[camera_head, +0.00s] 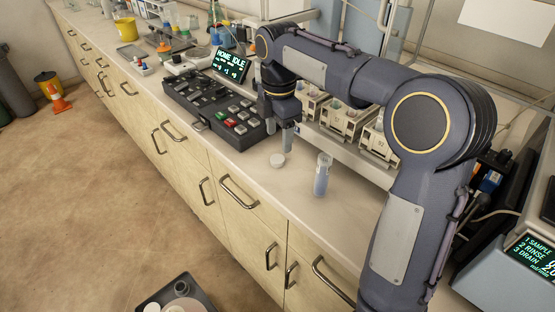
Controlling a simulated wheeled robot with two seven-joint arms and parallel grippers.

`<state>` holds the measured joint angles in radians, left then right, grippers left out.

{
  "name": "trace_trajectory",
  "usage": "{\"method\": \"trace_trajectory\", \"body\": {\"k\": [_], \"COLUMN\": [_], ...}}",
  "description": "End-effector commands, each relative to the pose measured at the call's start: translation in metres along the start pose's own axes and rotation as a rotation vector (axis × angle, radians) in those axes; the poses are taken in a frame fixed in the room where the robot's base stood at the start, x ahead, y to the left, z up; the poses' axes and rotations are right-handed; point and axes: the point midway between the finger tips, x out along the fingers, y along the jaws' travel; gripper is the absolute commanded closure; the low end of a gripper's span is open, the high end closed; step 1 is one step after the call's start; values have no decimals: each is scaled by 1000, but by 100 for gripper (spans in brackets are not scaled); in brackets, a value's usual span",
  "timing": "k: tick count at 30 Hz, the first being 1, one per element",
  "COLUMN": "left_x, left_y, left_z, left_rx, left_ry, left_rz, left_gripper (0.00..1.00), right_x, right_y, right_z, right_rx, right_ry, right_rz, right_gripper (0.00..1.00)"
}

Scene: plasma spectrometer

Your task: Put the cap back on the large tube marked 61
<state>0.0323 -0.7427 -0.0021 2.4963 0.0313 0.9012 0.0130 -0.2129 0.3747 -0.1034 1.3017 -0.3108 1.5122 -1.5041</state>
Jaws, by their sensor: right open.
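A large tube (321,178) stands upright on the white bench top near the front edge, with bluish contents. Its marking is too small to read. A round white cap (277,160) lies on the bench to the left of the tube, apart from it. My right gripper (287,147) points down just behind and above the cap, left of the tube. It is open and seems to hold nothing, though its fingers are small and partly hidden. My left gripper is not in view.
A dark keypad console (212,105) with a lit display (230,64) is left of the cap. White racks (343,120) stand behind the tube. A yellow beaker (126,29) is at the far left. Bare bench lies around cap and tube.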

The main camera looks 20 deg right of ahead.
Motion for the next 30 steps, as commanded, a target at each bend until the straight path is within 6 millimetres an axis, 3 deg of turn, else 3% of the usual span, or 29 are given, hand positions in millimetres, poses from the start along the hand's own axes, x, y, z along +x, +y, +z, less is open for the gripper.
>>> {"method": "trace_trajectory", "body": {"k": [3,11,22,30], "left_x": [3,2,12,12], "left_y": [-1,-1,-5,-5], "left_z": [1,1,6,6], "left_rx": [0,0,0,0], "left_ry": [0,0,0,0], "left_rz": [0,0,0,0], "left_gripper": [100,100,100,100], "right_x": [12,12,59,63], "right_y": [0,0,-1,-1], "right_z": [0,0,-4,-4], "right_rx": [1,1,2,1], "right_ry": [0,0,1,1], "right_rz": [-1,0,-1,0], "right_gripper": [43,43,43,43]}}
